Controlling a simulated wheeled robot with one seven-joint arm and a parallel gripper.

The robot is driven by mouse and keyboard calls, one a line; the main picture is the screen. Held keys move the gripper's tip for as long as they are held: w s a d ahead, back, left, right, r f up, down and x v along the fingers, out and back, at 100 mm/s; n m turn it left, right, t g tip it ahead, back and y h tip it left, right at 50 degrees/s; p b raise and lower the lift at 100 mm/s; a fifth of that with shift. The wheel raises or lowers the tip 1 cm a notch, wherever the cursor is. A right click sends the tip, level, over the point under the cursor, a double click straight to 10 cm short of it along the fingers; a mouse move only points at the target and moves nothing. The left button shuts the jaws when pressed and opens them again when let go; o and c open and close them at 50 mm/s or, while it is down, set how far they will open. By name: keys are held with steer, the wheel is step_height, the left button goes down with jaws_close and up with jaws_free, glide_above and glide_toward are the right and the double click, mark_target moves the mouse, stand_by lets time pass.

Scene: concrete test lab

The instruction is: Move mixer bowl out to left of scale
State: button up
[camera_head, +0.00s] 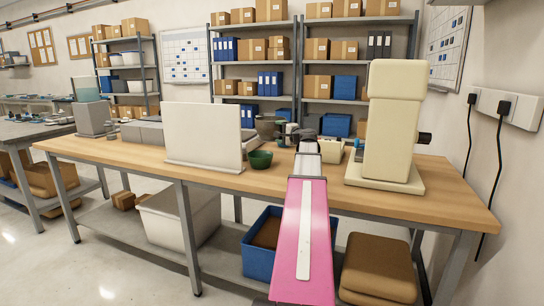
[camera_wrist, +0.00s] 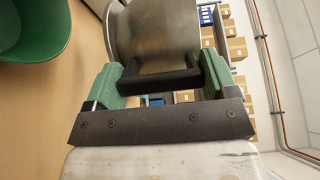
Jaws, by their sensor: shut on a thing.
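The mixer bowl is a grey metal bowl (camera_wrist: 150,35) with a dark handle, filling the upper middle of the wrist view. My gripper (camera_wrist: 162,80) has its green-padded fingers at the two sides of this handle and is shut on it. In the head view the bowl (camera_head: 267,127) shows small, beyond the green bowl and right of a white panel. My gripper (camera_head: 288,130) is at its right side, partly hidden by my arm. I cannot tell whether the bowl touches the table. The scale cannot be made out clearly; grey equipment (camera_head: 145,132) stands left, partly behind the panel.
The upright white panel (camera_head: 203,135) stands on the wooden table (camera_head: 120,152). A green bowl (camera_head: 260,159) is at its right edge and also shows in the wrist view (camera_wrist: 35,25). The cream mixer (camera_head: 393,125) stands right of my arm. A small cream container (camera_head: 332,151) is beside it.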

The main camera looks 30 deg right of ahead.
steer(key=shift+w+d+f, duration=0.1)
steer(key=shift+w+f, duration=0.05)
steer(key=shift+w, duration=0.05)
steer(key=shift+w+f, duration=0.1)
steer(key=shift+f, duration=4.7)
steer(key=o, duration=1.7)
steer(key=v, duration=1.2)
